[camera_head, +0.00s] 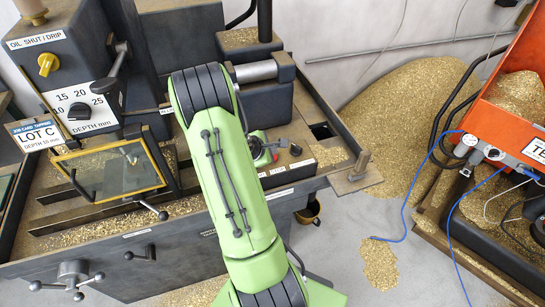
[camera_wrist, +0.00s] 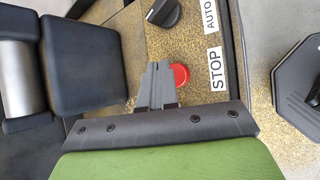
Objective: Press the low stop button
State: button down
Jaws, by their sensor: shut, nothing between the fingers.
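The low stop button is a round red button (camera_wrist: 181,76) on a brass-dusted panel in the wrist view, beside a white STOP label (camera_wrist: 217,68). My gripper (camera_wrist: 155,72) is shut and empty. Its narrow grey fingers reach over the panel just left of the button and cover part of its left edge. I cannot tell whether they touch it or hover above it. In the head view my green arm hides most of that area. A small red patch shows beside my wrist there, but I cannot tell whether it is the button.
A black knob (camera_wrist: 163,12) sits near the button, by an AUTO label (camera_wrist: 209,15). A dark padded block (camera_wrist: 84,60) stands left of my fingers. In the head view, a tilted glass guard (camera_head: 110,168) stands left of my arm. Brass chips (camera_head: 405,115) are heaped at right.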

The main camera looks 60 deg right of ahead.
dwell(0.3)
jog(key=shift+f+b, duration=0.8)
jog(key=shift+f, duration=0.1)
dwell(0.5)
jog(key=shift+r+p, duration=0.8)
jog(key=shift+r, duration=0.15)
notch_tip(320, 180, up, 5)
jog(key=p, duration=0.4)
jog(key=shift+r, duration=0.1)
dwell(0.6)
